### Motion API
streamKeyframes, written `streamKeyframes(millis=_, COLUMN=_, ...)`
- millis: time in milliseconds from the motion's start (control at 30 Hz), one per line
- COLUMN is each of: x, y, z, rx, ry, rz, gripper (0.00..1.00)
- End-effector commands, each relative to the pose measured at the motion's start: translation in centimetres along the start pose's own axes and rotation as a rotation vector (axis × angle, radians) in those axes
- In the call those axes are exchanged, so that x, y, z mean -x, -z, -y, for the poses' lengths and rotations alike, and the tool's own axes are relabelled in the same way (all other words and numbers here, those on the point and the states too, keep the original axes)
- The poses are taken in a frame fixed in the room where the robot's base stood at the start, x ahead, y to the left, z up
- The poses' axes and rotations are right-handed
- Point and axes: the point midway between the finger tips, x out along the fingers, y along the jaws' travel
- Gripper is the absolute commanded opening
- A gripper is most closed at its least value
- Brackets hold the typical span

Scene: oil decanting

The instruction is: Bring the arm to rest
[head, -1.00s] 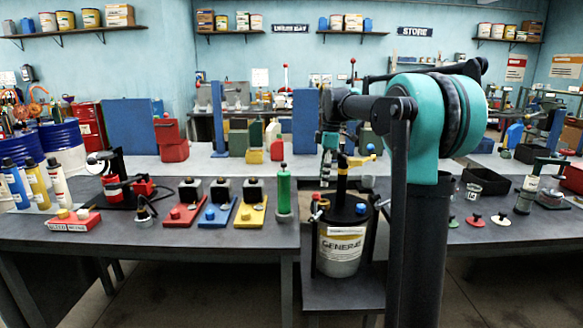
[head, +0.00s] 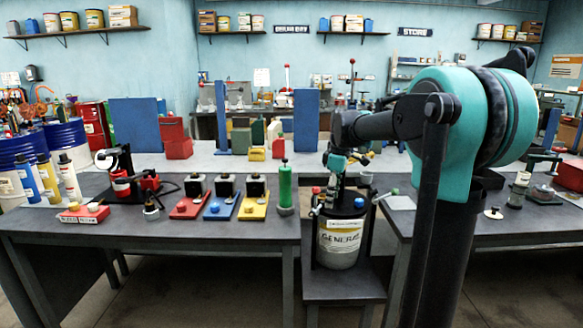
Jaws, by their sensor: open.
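My arm reaches in from the right, with its teal shoulder joint and dark links in front of the right-hand table. Its forearm points left and away, over the drum. My gripper (head: 335,166) is small and partly hidden at the far end of the arm, just above or behind the top of the drum. It looks open, and I see nothing held in it. I cannot tell whether the gripper touches the drum's fittings.
A green cylinder (head: 285,189) stands left of the drum, beside red, blue and yellow units (head: 249,208). A red-and-white block (head: 82,213) lies farther left. The right table (head: 470,226) is partly hidden by my arm. A blue upright panel (head: 306,121) stands behind.

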Motion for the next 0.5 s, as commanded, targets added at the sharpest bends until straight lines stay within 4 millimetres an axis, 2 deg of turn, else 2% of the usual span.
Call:
streamKeyframes(millis=167, x=-3.1, y=-3.1, z=3.4, rx=-0.202, ry=-0.051, rz=-0.013, gripper=0.52)
streamKeyframes(millis=267, x=-5.8, y=-5.5, z=6.3, rx=-0.366, ry=-0.092, rz=-0.032, gripper=0.52)
streamKeyframes(millis=500, x=-13.5, y=-12.6, z=16.0, rx=-0.841, ry=-0.195, rz=-0.121, gripper=0.52)
